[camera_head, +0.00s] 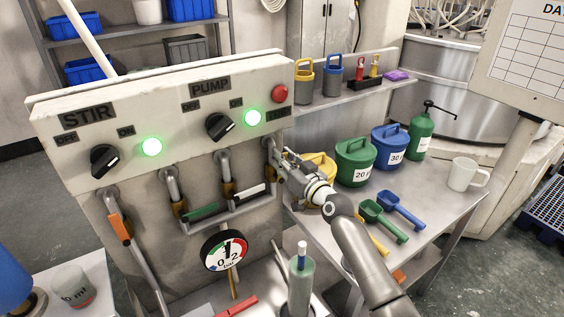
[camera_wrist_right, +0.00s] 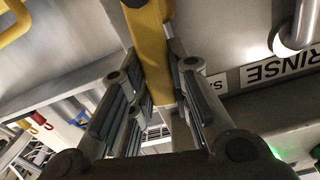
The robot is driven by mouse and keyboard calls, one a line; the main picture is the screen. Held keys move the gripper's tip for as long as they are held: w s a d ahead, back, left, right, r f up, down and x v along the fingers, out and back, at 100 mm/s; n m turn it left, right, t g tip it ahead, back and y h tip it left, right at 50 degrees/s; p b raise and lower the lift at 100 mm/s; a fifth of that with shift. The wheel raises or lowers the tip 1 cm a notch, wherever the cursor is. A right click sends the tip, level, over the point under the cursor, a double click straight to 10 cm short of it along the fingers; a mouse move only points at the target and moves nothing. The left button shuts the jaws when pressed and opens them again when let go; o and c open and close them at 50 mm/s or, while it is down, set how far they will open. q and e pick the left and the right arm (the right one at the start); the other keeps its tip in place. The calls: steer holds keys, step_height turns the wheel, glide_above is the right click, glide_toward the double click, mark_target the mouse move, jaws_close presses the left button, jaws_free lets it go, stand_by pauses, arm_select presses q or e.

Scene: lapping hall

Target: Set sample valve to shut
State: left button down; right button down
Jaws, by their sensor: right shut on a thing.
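The sample valve is the rightmost valve on the panel; its pipe (camera_head: 270,150) shows in the head view, with its handle hidden behind my right gripper (camera_head: 284,168). In the right wrist view a yellow lever (camera_wrist_right: 150,50) runs down between the fingers of my right gripper (camera_wrist_right: 155,112), which are shut on it. A partly covered label starting with "SA" (camera_wrist_right: 217,84) is beside it. I cannot tell whether the lever stands at open or shut. My left gripper is not in view.
Neighbouring valves have a white handle (camera_head: 250,190), a green handle (camera_head: 201,212) and an orange handle (camera_head: 120,228). A pressure gauge (camera_head: 225,251) hangs below. The bench at right holds a green bucket (camera_head: 355,162), a blue bucket (camera_head: 389,147), scoops and a white mug (camera_head: 466,174).

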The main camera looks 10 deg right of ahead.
steer(key=w+d+f+m+b, duration=0.2)
steer(key=d+f+m+b, duration=0.3)
steer(key=m, duration=1)
steer(key=shift+f+m+b, duration=0.4)
steer(key=shift+f+b, duration=0.1)
steer(key=shift+f, duration=0.2)
steer(key=c, duration=1.3)
jaws_free()
steer(key=shift+d, duration=0.1)
